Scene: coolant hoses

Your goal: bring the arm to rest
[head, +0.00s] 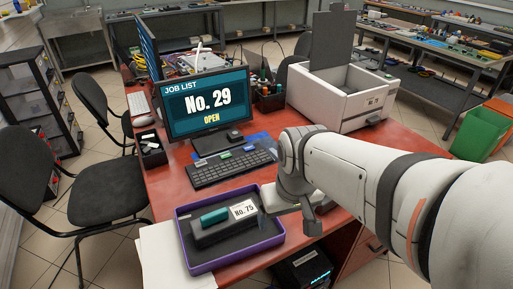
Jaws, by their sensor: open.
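My arm comes in from the right of the head view and reaches over the red desk (165,185). My gripper (312,226) hangs near the desk's front edge, just right of the purple-rimmed tray (190,262). It is open, and I see nothing between its fingers. The arm's wrist hides part of the gripper and of the desk behind it.
The tray holds a dark item with a teal part (214,217) and a label "No. 75" (243,210). A monitor (207,100) reads "JOB LIST No. 29 OPEN". A keyboard (230,167) and an open white box (345,98) stand behind. Black chairs (95,195) are left.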

